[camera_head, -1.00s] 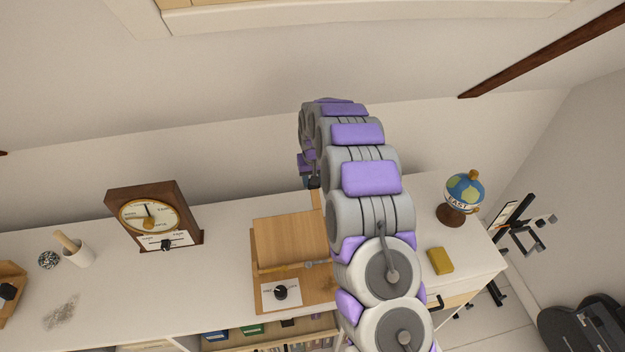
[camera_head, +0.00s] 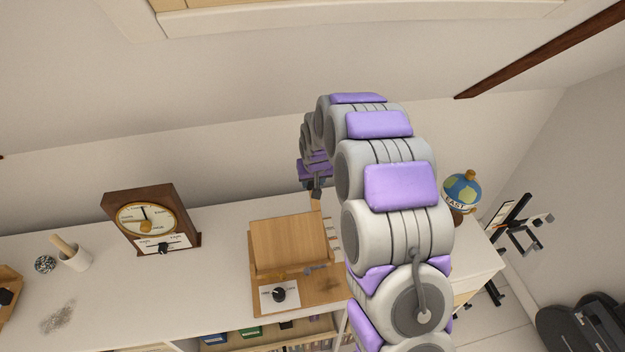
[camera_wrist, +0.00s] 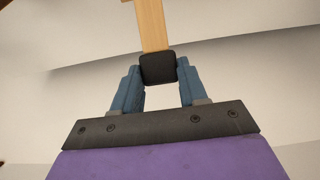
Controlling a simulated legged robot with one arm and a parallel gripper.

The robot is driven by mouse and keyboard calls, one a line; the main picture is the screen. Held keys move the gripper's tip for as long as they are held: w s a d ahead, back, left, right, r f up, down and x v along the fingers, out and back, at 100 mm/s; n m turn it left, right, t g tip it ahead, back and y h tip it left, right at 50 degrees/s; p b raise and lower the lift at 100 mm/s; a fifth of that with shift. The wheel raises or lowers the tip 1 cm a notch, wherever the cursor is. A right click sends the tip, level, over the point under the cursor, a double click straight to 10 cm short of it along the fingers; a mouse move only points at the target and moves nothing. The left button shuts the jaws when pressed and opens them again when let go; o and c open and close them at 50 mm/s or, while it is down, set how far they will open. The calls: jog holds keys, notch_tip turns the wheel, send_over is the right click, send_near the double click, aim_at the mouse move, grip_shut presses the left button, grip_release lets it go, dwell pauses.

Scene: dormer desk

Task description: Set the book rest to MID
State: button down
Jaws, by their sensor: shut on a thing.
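The book rest has a tilted light-wood panel (camera_head: 288,243) on a wooden base (camera_head: 325,291) on the desk. A wooden strip (camera_head: 316,204) stands at the panel's upper right, below my gripper (camera_head: 316,190). In the wrist view, my gripper (camera_wrist: 159,82) has its blue fingers closed on a black block (camera_wrist: 158,69) at the end of a light-wood strip (camera_wrist: 152,25). Light marks (camera_head: 333,236) show beside the panel; my arm partly hides them. I cannot read the setting.
A globe (camera_head: 461,191) stands at the right. The desk (camera_head: 217,261) is clear between clock and rest. The sloping wall rises close behind.

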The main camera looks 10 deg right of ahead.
jog(key=c, duration=0.6)
grip_release()
jog(key=p+v, duration=0.1)
jog(key=v, duration=1.6)
jog(key=shift+p, duration=0.3)
jog(key=shift+s+r, duration=0.1)
jog(key=s+g+b, duration=0.3)
jog(key=s+g, duration=0.2)
jog(key=s, duration=3.6)
jog(key=shift+s+f+g, duration=0.25)
jog(key=shift+f+g, duration=0.15)
jog(key=shift+f, duration=0.05)
